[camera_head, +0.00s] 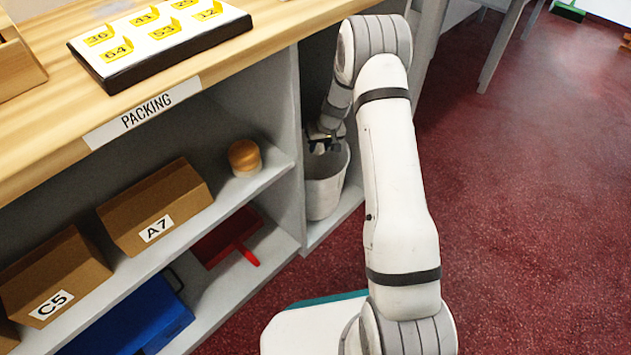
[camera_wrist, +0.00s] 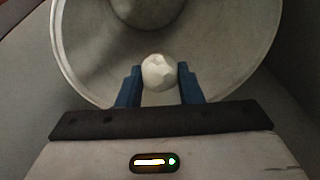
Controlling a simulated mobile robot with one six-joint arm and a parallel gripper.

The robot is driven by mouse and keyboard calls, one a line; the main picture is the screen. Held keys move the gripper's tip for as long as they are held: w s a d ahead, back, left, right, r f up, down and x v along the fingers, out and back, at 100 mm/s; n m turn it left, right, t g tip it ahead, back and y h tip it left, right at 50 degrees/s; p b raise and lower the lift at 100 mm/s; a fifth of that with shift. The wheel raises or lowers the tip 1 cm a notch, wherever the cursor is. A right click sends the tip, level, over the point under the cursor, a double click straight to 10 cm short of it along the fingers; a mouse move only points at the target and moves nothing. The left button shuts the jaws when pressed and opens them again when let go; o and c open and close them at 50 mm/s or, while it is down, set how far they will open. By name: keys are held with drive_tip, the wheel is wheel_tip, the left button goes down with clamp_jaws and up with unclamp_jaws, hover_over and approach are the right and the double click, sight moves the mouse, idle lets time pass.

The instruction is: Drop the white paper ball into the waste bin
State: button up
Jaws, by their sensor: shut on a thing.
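The white paper ball (camera_wrist: 159,72) shows in the wrist view between the two blue fingertips of my gripper (camera_wrist: 159,80), which is shut on it. Behind the ball, the round inside of the grey-white waste bin (camera_wrist: 92,62) fills much of the wrist view. In the head view the waste bin (camera_head: 324,196) stands upright in the open bay at the end of the counter. My gripper (camera_head: 325,148) is at the bin's mouth there. The ball cannot be made out in the head view. Something pale and rounded shows deeper in the bin; I cannot tell what it is.
The wooden counter (camera_head: 50,140) with a PACKING label overhangs the shelves. A grey upright panel (camera_head: 301,170) stands just left of the bin. Boxes marked A7 (camera_head: 178,199) and C5 (camera_head: 75,262), a round tan object (camera_head: 244,157) and a red dustpan (camera_head: 225,243) lie on shelves. Red floor is clear rightward.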

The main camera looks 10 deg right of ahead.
drive_tip(key=o, duration=1)
drive_tip(key=p+v, duration=0.3)
drive_tip(key=v, duration=0.5)
drive_tip(key=shift+s+f, duration=0.1)
drive_tip(key=shift+f, duration=0.05)
